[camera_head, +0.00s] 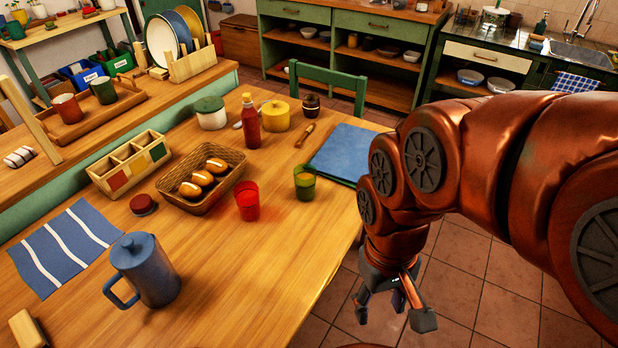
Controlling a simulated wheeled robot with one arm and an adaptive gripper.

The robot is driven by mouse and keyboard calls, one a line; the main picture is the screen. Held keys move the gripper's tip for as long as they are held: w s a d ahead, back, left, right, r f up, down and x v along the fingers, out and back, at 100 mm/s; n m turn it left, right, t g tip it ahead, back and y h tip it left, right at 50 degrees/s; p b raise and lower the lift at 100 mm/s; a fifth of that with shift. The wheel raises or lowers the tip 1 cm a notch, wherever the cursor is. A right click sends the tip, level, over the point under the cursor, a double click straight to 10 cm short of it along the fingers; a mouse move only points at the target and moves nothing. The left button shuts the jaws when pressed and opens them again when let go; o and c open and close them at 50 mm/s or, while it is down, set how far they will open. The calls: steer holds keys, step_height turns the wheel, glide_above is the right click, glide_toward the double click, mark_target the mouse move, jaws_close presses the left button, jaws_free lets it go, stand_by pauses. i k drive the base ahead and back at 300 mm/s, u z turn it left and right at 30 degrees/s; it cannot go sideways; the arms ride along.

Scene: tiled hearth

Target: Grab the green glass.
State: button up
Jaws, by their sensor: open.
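The green glass (304,184) stands upright on the wooden table, near its right side. A red glass (247,201) stands to its left and slightly nearer. My gripper (393,312) hangs over the tiled floor off the table's right edge, pointing down with its fingers apart. It is empty, and it is to the right of and below the green glass in the picture, well apart from it.
A blue folded cloth or folder (343,152) lies just behind and right of the green glass. A bread basket (201,182), a ketchup bottle (250,122) and a blue jug (145,270) stand on the table (262,290). Its front right part is clear. A green chair (328,80) stands behind.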

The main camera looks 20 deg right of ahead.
mark_target(304, 175)
steer(key=u, duration=2)
steer(key=k, duration=0.35)
steer(key=z, duration=0.5)
